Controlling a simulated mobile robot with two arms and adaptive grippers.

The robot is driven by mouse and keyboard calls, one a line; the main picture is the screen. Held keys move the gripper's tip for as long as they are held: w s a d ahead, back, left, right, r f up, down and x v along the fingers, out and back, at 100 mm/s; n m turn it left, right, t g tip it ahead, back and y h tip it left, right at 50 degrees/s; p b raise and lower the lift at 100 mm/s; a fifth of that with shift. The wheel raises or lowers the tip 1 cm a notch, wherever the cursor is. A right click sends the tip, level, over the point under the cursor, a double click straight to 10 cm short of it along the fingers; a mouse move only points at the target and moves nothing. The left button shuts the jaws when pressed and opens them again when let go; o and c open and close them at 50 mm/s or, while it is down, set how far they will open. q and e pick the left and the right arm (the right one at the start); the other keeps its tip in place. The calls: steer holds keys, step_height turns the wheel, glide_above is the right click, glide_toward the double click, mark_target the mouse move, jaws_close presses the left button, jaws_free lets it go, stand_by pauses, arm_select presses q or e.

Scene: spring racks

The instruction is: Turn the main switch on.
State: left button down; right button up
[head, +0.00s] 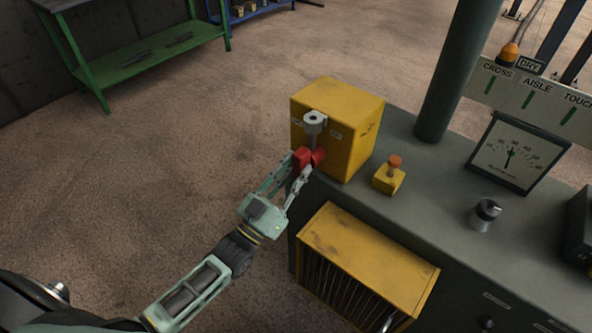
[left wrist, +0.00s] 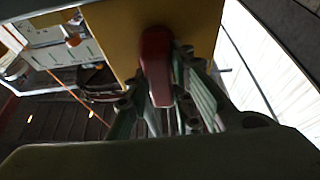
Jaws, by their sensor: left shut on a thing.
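The main switch is a yellow box (head: 356,130) on the near left corner of the grey cabinet top. A grey pivot (head: 314,122) with a short lever stands out from its front face, between two small labels too small to read. The lever ends in a red handle (head: 318,156), below the pivot. My left gripper (head: 305,163) is shut on the red handle. In the left wrist view the red handle (left wrist: 156,65) lies between the fingers (left wrist: 163,105), in front of the yellow face. My right gripper is out of view.
On the grey cabinet top (head: 430,180) stand a yellow button box (head: 388,180) with an orange knob, a dial gauge (head: 517,153), a black-topped knob (head: 485,214) and a green post (head: 457,70). A yellow vented housing (head: 368,262) juts out below.

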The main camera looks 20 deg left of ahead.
arm_select(q)
steer(key=shift+f, duration=0.1)
steer(key=c, duration=1.5)
jaws_free()
steer(key=v, duration=1.2)
